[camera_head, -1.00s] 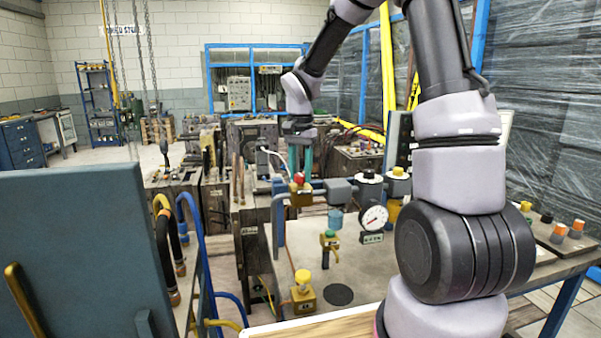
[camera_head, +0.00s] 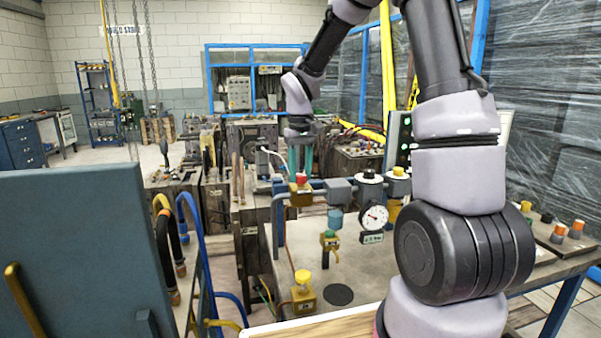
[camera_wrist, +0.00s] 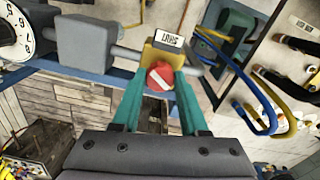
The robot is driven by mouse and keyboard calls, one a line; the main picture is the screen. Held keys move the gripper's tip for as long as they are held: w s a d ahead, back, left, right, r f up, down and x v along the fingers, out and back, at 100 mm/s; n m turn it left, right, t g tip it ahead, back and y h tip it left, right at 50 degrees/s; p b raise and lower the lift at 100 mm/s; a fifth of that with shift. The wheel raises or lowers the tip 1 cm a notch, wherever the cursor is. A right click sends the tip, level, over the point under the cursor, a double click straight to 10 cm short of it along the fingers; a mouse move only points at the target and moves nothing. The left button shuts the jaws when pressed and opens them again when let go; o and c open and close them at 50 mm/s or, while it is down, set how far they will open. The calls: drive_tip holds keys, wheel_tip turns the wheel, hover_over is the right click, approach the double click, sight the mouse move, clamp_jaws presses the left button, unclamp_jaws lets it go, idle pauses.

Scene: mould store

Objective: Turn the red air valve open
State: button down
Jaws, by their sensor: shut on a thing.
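The red air valve (camera_head: 301,177) is a round red knob on a yellow body, on the left end of the grey pipe run over the bench. In the wrist view the red knob (camera_wrist: 160,77) has a white bar running diagonally from upper left to lower right. A small white label (camera_wrist: 168,38) beyond it seems to read SHUT. My gripper (camera_wrist: 160,80) has its teal fingers on both sides of the knob, shut on it. In the head view my gripper (camera_head: 301,168) reaches down onto the valve from above.
A round dial gauge (camera_head: 375,217) with a small display hangs right of the valve. Yellow-capped fittings (camera_head: 398,172) sit near it. A yellow knob (camera_head: 302,279) stands on the bench front. Blue hoses (camera_head: 195,235) run at left. A large dark panel (camera_head: 80,255) blocks the near left.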

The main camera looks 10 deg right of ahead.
sight(300, 175)
drive_tip(key=n, duration=0.6)
drive_tip(key=shift+n, duration=0.3)
idle(0.5)
drive_tip(key=shift+c, duration=2.2)
unclamp_jaws()
wheel_tip(300, 175, up, 11)
